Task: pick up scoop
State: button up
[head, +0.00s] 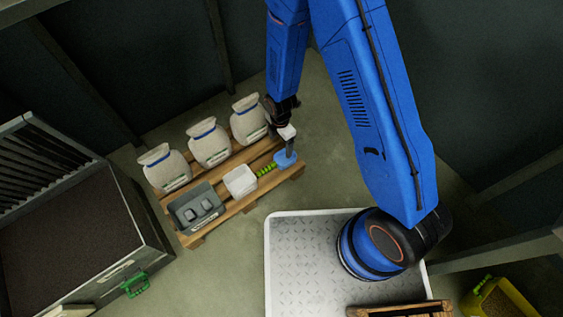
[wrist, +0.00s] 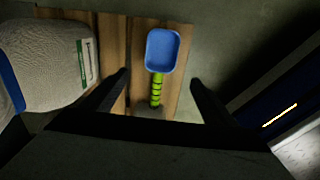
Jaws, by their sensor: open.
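The scoop (head: 284,158) has a blue pan and a green ridged handle, and lies at the right end of a wooden pallet. In the wrist view the scoop (wrist: 162,52) lies with its pan at the top and its handle pointing down toward my gripper. My gripper (head: 291,147) is above the scoop's end of the pallet. In the wrist view my gripper (wrist: 158,80) is open, with one dark finger on each side of the scoop and a gap on both sides. The lower end of the handle is hidden behind the gripper body.
Several white sacks with blue bands (head: 209,143) stand along the back of the pallet (head: 237,206). A white tub (head: 240,181) and a grey bin (head: 197,208) stand beside the scoop's handle. A large metal hopper (head: 70,240) is at left. A yellow crate (head: 497,298) is at lower right.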

send_near(280, 160)
jog(key=shift+s+f, duration=0.75)
jog(key=shift+s, duration=0.1)
jog(key=shift+s+f, duration=0.15)
jog(key=shift+f, duration=2.45)
jog(key=c, duration=1.2)
